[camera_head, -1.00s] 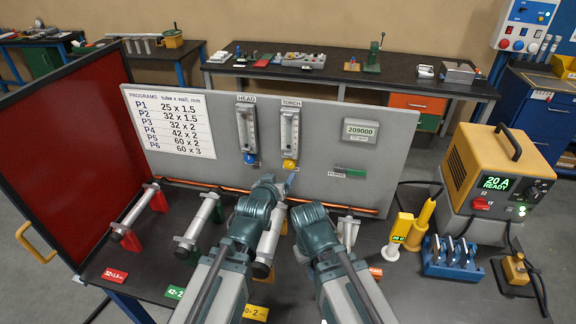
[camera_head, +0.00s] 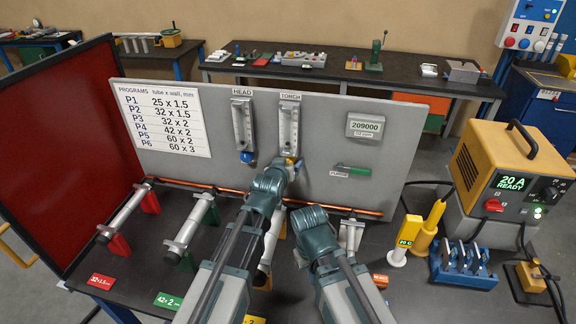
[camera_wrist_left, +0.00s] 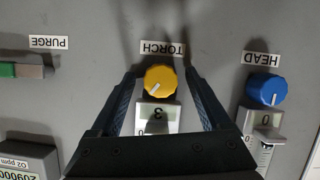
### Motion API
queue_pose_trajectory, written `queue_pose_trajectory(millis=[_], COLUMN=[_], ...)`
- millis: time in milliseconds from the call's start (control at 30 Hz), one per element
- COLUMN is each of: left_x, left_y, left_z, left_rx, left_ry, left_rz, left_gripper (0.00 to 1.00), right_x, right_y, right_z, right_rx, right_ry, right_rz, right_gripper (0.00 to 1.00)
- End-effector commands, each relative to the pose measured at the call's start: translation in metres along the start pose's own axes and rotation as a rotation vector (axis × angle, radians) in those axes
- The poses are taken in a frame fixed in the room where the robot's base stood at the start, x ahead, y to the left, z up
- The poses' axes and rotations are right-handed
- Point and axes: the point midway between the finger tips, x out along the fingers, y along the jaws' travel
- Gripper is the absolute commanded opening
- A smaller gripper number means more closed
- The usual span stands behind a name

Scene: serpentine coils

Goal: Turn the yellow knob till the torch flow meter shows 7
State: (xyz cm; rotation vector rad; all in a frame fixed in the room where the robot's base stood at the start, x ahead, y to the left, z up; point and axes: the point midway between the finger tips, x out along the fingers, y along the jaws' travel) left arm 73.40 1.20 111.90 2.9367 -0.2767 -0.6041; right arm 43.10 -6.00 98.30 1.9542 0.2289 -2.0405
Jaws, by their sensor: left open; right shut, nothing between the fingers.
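The yellow knob (camera_wrist_left: 160,80) sits below the torch flow meter (camera_head: 289,125) on the grey panel. In the left wrist view, which shows the panel upside down, its white pointer line is visible. My left gripper (camera_wrist_left: 160,74) is open, with one finger on each side of the knob; I cannot tell whether they touch it. In the head view, the left gripper (camera_head: 291,164) partly covers the knob. A plate beside the knob bears a mark like a 3; the float reading is too small to tell. My right gripper (camera_head: 310,217) is lower, its fingers mostly hidden by its wrist.
The blue knob (camera_wrist_left: 266,90) of the head flow meter (camera_head: 243,124) is beside the left gripper. The green purge lever (camera_head: 353,169) is right on the panel. A copper tube (camera_head: 330,208) runs along the panel foot. An orange power unit (camera_head: 507,165) stands at right.

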Motion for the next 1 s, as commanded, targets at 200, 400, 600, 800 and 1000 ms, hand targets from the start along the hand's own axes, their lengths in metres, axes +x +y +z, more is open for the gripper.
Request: queue_pose_trajectory(millis=[200, 400, 600, 800, 1000], left_x=[-0.0007, -0.0007, -0.0008, -0.0007, -0.0003], left_y=[0.0000, 0.0000, -0.0001, 0.0005, 0.0018], left_z=[-0.0002, -0.0002, -0.0002, 0.0003, 0.0013], left_rx=[0.000, 0.000, 0.000, 0.042, 0.183], left_ry=[0.000, 0.000, 0.000, 0.001, 0.006], left_rz=[0.000, 0.000, 0.000, -0.016, -0.072], left_gripper=[0.68, 0.32, 0.00, 0.00, 0.00], right_x=[-0.0005, -0.0005, -0.0004, -0.0004, 0.0010], right_y=[0.0000, 0.0000, 0.0000, 0.0000, -0.0001], right_z=[0.0000, 0.0000, 0.0000, 0.0000, -0.0001], right_rx=[0.000, 0.000, 0.000, 0.000, 0.000], right_ry=[0.000, 0.000, 0.000, 0.000, 0.000], right_rz=[0.000, 0.000, 0.000, 0.000, 0.000], right_gripper=[0.00, 0.00, 0.00, 0.00, 0.00])
